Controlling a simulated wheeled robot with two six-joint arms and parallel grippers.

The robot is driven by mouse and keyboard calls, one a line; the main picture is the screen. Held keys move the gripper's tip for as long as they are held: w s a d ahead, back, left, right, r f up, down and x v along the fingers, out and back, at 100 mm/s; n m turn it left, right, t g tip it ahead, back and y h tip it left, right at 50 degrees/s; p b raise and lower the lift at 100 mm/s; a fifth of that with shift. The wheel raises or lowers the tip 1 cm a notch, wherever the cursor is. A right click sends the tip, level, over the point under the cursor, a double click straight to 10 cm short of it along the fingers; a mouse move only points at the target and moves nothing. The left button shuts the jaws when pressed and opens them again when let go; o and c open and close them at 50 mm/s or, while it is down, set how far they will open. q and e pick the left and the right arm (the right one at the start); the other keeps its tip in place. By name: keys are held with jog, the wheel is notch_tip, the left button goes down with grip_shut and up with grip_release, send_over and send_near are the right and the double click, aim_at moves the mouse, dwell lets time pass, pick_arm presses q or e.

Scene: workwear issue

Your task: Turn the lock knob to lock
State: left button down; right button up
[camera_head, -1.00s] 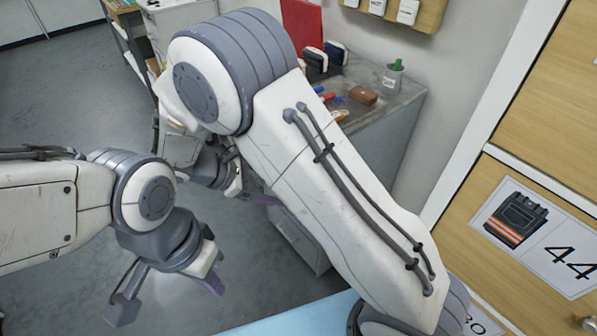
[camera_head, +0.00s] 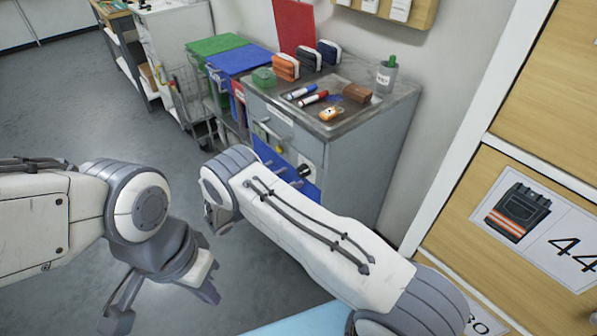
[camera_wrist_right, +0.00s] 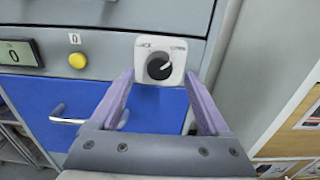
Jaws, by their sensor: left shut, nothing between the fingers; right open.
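The lock knob (camera_wrist_right: 160,66) is a round black dial on a white plate, set in a grey panel above a blue drawer front (camera_wrist_right: 62,108). Its white pointer mark leans to the upper right; small labels sit at the plate's upper left and upper right, too small to read surely. In the right wrist view my right gripper (camera_wrist_right: 158,92) is open and empty. Its lilac fingers lie left and right of the plate, tips slightly below the knob in the picture; contact is not visible. In the head view my left gripper (camera_head: 162,303) is shut and empty, low over the floor.
The cabinet top (camera_head: 375,110) holds pens, pouches and a grey cup (camera_head: 388,78). A wooden locker (camera_head: 540,170) stands on the right. Open floor lies left.

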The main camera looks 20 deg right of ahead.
aim_at(299, 173)
jog(key=shift+x, duration=2.3)
grip_shut()
